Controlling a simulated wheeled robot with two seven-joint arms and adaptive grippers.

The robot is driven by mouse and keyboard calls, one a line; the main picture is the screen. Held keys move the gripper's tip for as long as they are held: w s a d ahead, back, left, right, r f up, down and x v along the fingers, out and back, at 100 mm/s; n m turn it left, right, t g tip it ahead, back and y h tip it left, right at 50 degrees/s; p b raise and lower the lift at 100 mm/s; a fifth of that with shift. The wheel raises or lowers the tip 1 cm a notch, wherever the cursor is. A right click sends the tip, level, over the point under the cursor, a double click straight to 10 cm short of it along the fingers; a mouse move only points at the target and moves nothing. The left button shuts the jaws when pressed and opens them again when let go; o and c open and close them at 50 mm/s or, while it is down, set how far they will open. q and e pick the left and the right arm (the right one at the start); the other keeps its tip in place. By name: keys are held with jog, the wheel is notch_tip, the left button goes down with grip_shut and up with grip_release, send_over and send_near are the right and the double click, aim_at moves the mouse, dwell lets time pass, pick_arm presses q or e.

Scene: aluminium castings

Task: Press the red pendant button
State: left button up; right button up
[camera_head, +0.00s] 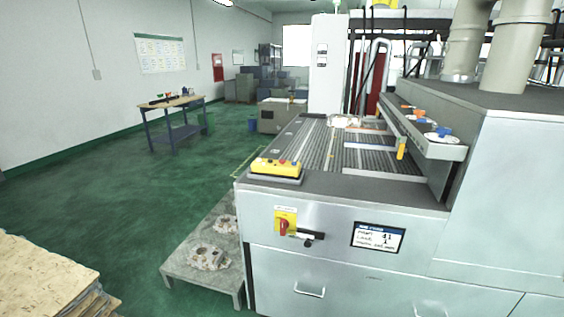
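A yellow pendant box (276,168) lies on the near left corner of the grey machine's top. Small buttons show on its upper face, and one of them looks red (283,162); they are too small to make out well. Neither of my grippers is in the head view, and nothing touches the pendant.
Below the pendant, the machine front (330,220) carries a red switch on a yellow plate (284,222) and a display (378,237). A low table with castings (207,258) stands left of it. Stacked boards (45,275) lie near left. Green floor (110,205) is open between.

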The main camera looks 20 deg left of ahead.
pick_arm(q)
grip_shut()
dwell(0.5)
jog(key=shift+d, duration=0.1)
dwell(0.5)
